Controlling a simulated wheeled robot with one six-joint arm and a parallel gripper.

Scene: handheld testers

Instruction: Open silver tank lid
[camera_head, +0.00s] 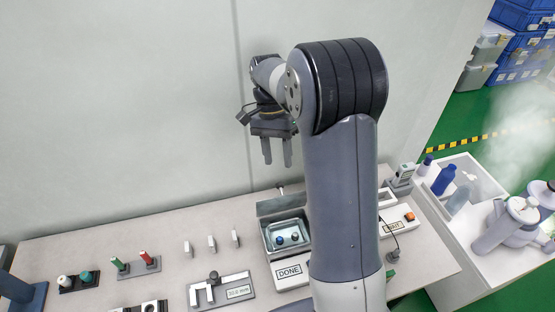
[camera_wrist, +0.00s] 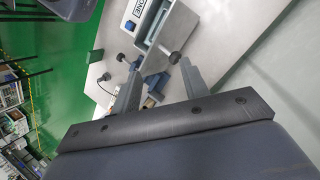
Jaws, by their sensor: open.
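The silver tank (camera_head: 268,243) stands on the table just left of my arm, and its inside shows, with a blue and a dark round piece in it. Its lid (camera_head: 283,203) stands raised along the back edge, with a small knob above it. My gripper (camera_head: 277,160) is open and empty, fingers pointing down, above and behind the tank. In the wrist view the tank (camera_wrist: 165,28) lies beyond the open fingers, and a dark knob (camera_wrist: 176,58) shows near the right fingertip. I cannot tell whether they touch.
A box marked DONE (camera_head: 289,272) is in front of the tank. A box with an orange button (camera_head: 409,216) is right of my arm. A wall rises behind the table.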

